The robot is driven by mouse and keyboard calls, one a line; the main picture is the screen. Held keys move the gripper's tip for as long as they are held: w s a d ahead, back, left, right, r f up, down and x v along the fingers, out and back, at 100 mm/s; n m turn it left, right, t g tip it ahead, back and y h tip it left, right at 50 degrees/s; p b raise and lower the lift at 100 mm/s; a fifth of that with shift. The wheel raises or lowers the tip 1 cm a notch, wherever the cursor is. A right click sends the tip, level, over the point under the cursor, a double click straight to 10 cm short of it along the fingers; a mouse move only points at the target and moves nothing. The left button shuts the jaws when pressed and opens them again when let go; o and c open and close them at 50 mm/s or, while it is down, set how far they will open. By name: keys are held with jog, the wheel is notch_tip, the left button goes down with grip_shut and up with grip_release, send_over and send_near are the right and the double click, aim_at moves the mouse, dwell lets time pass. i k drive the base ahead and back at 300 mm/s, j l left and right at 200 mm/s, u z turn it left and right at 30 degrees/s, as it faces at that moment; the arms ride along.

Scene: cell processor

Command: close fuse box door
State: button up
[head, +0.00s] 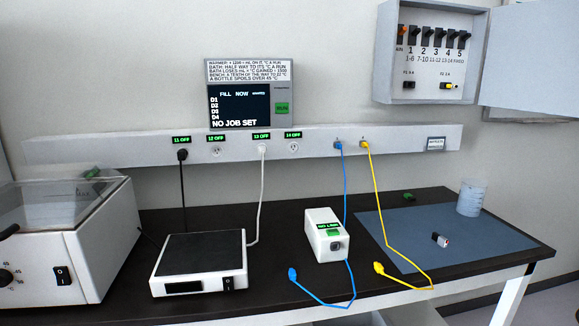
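The fuse box (431,52) is a pale grey box on the wall at the upper right in the head view. Its door (531,60) stands open, swung out to the right, and runs to the picture's right edge. Inside the box is a row of dark switches (435,33) with numbered labels, and an orange-topped one at the left. Below them are a black fuse (408,85) and a yellow-and-white piece (450,86). My gripper is not in view, so its state and its place relative to the door do not show.
A dark bench (280,290) runs below, with a scale-like device (200,262), a white box (326,236), a blue mat (400,219) and a clear beaker (471,199). Blue (345,200) and yellow (377,200) cables hang from the wall rail (400,136). The air before the fuse box looks clear.

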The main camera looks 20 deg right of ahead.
aim_at(531, 63)
jog(key=l+u, duration=0.4)
jog(key=l, duration=2.7)
jog(key=k+l+u, duration=0.15)
jog(key=l, duration=0.65)
jog(key=k+l+u, duration=0.15)
jog(key=l, duration=0.2)
jog(key=k+l, duration=0.1)
jog(key=l, duration=0.3)
jog(key=k+l+u, duration=0.15)
jog(key=l, duration=0.6)
jog(key=k+l+u, duration=0.1)
jog(key=k+l, duration=0.3)
jog(key=l, duration=0.15)
jog(key=k+l+u, duration=0.1)
jog(key=k+l, duration=0.3)
jog(key=l, duration=0.15)
